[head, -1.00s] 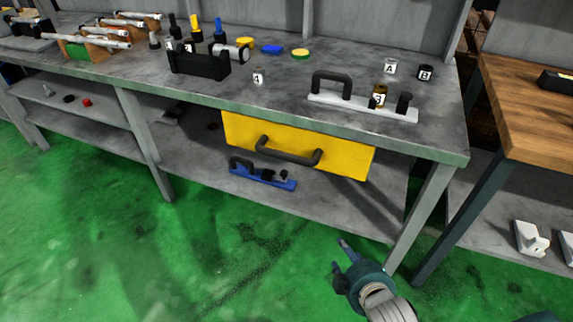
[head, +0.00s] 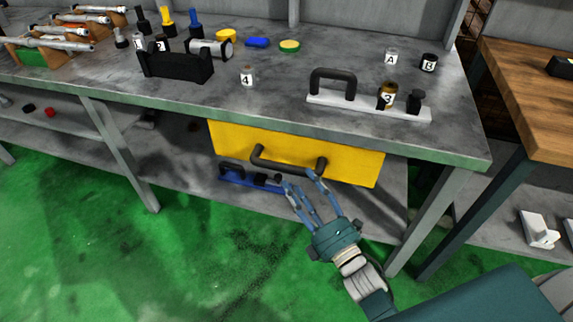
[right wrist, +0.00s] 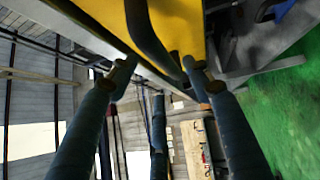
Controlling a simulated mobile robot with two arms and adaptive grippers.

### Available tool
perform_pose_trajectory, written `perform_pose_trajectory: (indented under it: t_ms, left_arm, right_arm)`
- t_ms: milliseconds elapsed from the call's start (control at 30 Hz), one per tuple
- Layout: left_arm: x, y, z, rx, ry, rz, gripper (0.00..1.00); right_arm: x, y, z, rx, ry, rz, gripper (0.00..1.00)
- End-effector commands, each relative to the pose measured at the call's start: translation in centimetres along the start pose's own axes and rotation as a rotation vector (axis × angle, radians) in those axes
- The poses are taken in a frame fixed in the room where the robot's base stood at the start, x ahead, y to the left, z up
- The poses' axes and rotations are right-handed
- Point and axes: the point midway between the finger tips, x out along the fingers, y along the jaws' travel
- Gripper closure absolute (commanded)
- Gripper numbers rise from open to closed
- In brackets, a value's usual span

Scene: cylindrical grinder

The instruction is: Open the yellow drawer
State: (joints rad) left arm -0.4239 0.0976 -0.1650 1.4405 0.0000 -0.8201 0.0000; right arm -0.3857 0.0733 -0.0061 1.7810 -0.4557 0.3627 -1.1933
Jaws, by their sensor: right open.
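The yellow drawer (head: 222,140) hangs under the grey workbench top and looks shut. Its dark bar handle (head: 288,167) runs across the front. My right gripper (head: 298,180) is open, with its fingertips at the right part of the handle in the head view. I cannot tell whether the fingers touch the handle. My left gripper is not in view.
A blue tool with a black handle (head: 232,175) lies on the lower shelf below the drawer. A bench leg (head: 425,215) stands right of my right gripper. The bench top (head: 270,105) holds bottles, fixtures and a grey handled plate (head: 350,104). Green floor is open in front.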

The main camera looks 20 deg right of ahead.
Motion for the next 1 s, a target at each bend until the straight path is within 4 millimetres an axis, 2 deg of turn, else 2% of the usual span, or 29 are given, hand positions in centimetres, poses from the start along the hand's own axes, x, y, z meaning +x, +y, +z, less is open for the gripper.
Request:
perform_pose_trajectory:
  t_ms: [100,300,500,767,1000]
  left_arm:
    - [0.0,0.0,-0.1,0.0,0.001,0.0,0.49]
    - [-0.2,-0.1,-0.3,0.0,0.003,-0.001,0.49]
    - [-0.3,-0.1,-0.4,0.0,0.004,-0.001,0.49]
    - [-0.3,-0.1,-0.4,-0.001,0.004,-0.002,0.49]
    - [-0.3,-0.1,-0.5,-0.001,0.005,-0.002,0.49]
  right_arm:
    - [2.6,0.1,0.0,0.0,0.001,0.004,0.51]
    - [5.5,0.0,0.0,0.0,0.001,0.001,0.51]
    - [6.8,0.0,0.0,0.001,0.0,-0.001,0.51]
    - [6.8,0.0,0.0,0.001,0.0,-0.001,0.51]
    - [6.8,0.0,0.0,0.001,0.0,-0.001,0.98]
